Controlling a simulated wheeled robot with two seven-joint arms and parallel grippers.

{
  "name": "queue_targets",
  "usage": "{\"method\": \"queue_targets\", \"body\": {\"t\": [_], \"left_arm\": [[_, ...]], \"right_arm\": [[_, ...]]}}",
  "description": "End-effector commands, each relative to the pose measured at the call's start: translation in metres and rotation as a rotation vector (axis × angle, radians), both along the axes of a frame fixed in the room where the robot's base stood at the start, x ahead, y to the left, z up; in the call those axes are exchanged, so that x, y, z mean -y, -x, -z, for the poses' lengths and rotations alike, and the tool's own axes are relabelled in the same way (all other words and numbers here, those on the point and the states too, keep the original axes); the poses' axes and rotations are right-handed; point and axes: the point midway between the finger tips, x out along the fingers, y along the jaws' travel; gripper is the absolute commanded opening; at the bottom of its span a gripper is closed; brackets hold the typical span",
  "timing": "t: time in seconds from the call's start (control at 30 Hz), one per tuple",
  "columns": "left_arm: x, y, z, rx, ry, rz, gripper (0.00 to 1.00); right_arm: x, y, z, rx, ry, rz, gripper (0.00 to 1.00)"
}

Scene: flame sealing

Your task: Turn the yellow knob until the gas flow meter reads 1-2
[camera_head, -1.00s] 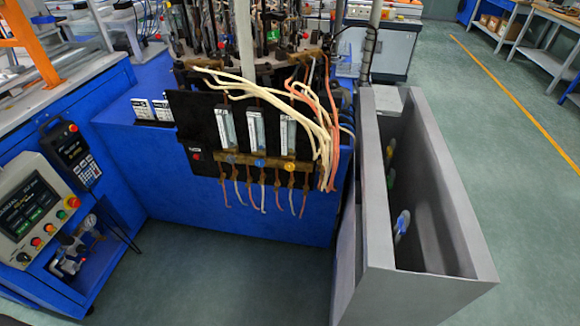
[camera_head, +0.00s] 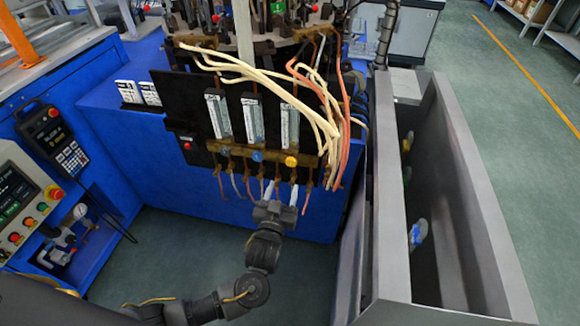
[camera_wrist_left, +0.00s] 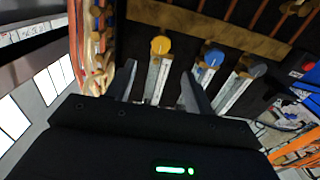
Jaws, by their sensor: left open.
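The yellow knob (camera_head: 291,161) sits on the brass bar below the rightmost flow meter (camera_head: 289,127), a clear upright tube on the black panel. Its reading is too small to tell. In the left wrist view the yellow knob (camera_wrist_left: 160,45) is just beyond and between the fingertips, with the tube behind the gap. My left gripper (camera_head: 281,187) is open and empty, just below the yellow knob in the head view and apart from it. My right gripper is not in view.
Cream and orange hoses (camera_head: 322,120) hang close on the right. A grey metal enclosure (camera_head: 386,200) stands to the right. Thin tubes hang below the bar.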

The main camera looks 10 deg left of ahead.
Motion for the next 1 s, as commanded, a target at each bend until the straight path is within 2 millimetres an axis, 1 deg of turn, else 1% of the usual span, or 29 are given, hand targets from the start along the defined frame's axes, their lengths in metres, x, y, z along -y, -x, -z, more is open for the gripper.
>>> {"method": "queue_targets", "body": {"t": [0.03, 0.3, 0.4, 0.5, 0.7, 0.93, 1.0], "left_arm": [[0.000, -0.009, -0.001, 0.003, -0.001, -0.001, 0.53], [0.000, -0.060, -0.001, 0.001, -0.003, -0.001, 0.53], [0.000, -0.075, 0.000, 0.000, -0.003, 0.000, 0.53], [0.000, -0.085, 0.000, -0.001, -0.003, 0.000, 0.53], [0.000, -0.094, 0.000, -0.002, -0.001, 0.000, 0.53], [0.000, -0.094, 0.000, -0.002, 0.000, 0.000, 0.53], [0.000, -0.094, 0.000, -0.002, 0.000, 0.000, 0.44]], "right_arm": [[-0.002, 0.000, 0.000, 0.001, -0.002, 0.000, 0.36], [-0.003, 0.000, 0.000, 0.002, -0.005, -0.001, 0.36], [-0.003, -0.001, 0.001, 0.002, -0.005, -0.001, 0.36], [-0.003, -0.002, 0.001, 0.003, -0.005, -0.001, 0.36], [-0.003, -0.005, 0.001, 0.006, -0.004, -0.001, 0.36], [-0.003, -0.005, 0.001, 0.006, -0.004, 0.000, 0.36], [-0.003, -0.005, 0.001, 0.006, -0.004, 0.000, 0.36]]}}
